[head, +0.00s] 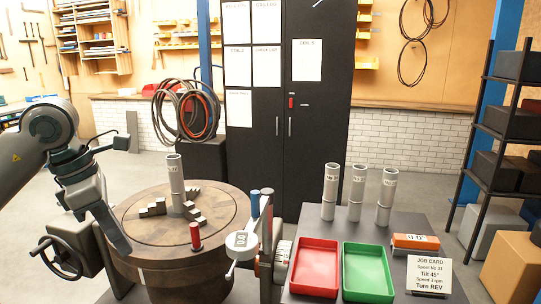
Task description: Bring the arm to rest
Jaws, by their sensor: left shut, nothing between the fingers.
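My left gripper (121,245) is at the end of the left arm, which comes in from the left edge. It points down beside the left rim of the round turntable (140,222). Its fingers are shut with nothing seen between them. A grey spout tube (176,178) stands upright near the middle of the turntable, apart from the gripper, with stepped grey blocks (153,209) around its foot. A red-topped peg (196,236) stands near the front rim. My right gripper is out of view.
A handwheel (57,258) is at the lower left. A lever with a blue grip (255,204) and a round dial (241,242) stand right of the turntable. The side table holds several grey tubes (358,187), a red tray (315,267), a green tray (368,272) and a job card (428,275).

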